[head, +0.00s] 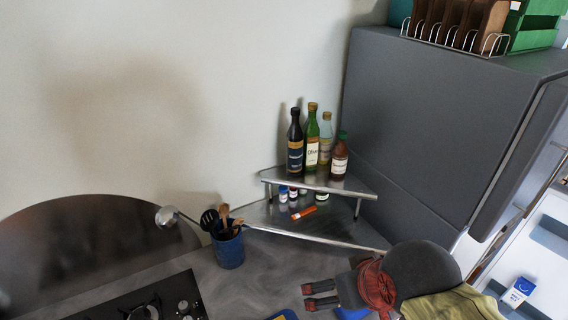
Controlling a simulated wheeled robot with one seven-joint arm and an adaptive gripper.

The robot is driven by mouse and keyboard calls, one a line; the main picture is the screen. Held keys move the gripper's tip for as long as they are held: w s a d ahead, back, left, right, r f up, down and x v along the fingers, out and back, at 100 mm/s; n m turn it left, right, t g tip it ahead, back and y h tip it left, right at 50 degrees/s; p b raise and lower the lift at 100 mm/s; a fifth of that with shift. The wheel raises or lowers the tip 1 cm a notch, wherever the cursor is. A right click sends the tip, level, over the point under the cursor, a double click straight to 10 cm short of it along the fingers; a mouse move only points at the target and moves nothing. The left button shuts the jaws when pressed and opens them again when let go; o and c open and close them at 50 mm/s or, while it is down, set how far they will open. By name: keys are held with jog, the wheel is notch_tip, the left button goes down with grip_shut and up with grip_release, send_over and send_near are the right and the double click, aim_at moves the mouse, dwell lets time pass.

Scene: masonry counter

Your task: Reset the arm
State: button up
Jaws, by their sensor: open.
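My gripper (309,295) shows at the lower middle of the head view. Its two dark fingers with red parts point left and stand apart, with nothing between them. The dark grey wrist and a red band are to its right. The gripper is above or in front of the grey counter (262,268), to the right of the blue utensil cup and below the corner shelf. How high it is above the counter I cannot tell.
A metal corner shelf (318,183) holds several bottles. An orange tube (303,212) lies on its lower level. A blue cup (229,251) holds utensils, including a ladle (167,216). A stove (150,300) is lower left. A grey fridge (430,120) stands right. Blue things partly show beneath the gripper.

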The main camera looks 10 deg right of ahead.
notch_tip(320, 180, down, 16)
jog(key=b, duration=1.5)
jog(key=shift+r, duration=0.15)
jog(key=shift+c, duration=1)
